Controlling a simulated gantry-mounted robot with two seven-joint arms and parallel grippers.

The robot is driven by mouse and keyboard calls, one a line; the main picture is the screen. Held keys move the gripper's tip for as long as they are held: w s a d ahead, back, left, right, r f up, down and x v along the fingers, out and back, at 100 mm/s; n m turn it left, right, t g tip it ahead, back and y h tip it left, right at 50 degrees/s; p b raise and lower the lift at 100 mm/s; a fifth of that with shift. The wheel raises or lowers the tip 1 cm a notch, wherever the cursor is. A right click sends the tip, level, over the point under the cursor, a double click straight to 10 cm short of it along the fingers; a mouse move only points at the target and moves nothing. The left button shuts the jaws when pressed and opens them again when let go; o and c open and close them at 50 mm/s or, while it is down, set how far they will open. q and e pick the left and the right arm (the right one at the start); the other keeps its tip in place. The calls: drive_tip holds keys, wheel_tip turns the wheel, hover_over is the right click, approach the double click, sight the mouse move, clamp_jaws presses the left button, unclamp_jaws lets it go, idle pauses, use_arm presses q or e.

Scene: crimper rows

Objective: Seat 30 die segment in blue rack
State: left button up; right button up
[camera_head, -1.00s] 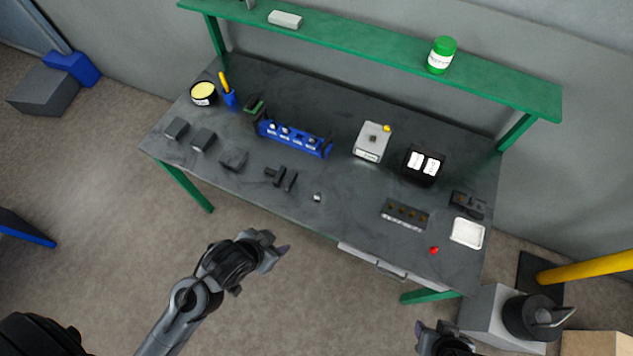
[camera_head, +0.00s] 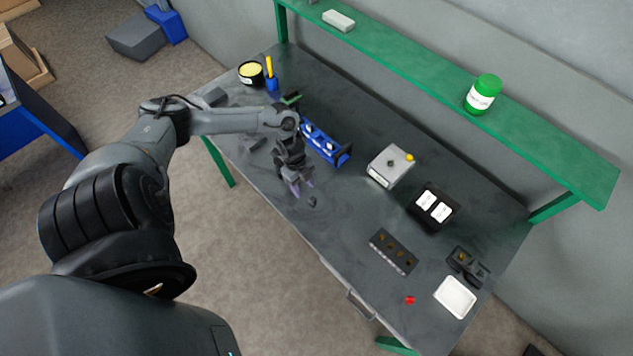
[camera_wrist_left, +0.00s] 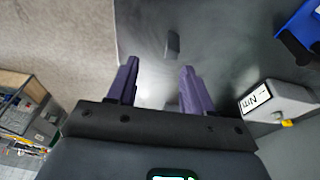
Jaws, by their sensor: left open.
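The blue rack (camera_head: 325,145) stands mid-table with a few pieces in it, partly hidden by my left arm; its edge also shows in the left wrist view (camera_wrist_left: 304,32). A small dark piece (camera_head: 312,202), perhaps the 30 die segment, lies near the table's front edge; I cannot read a number on it. It also shows in the left wrist view (camera_wrist_left: 173,45), ahead of and between my fingers, apart from them. My right gripper is out of view.
A grey box with a yellow knob (camera_head: 390,166) and a black holder with white labels (camera_head: 433,207) stand right of the rack. A dark strip with brass holes (camera_head: 393,252), a white tray (camera_head: 455,297) and a red item (camera_head: 410,300) lie farther right. A green shelf (camera_head: 430,75) overhangs the back.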

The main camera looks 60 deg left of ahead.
sight(312, 198)
use_arm(q)
drive_tip(key=f+b, duration=0.2)
drive_tip(key=w+d+f+b, duration=0.1)
drive_tip(key=f+b, duration=0.2)
drive_tip(key=w+f+b, duration=0.1)
drive_tip(key=f+b, duration=0.1)
drive_tip(key=f, duration=0.1)
drive_tip(key=shift+w+d+b, duration=0.2)
drive_tip(key=shift+d+b, duration=0.15)
drive_tip(key=shift+b+x, duration=0.5)
drive_tip(key=shift+x, duration=0.4)
drive_tip(key=shift+c, duration=0.5)
clamp_jaws()
drive_tip(key=shift+r, duration=0.1)
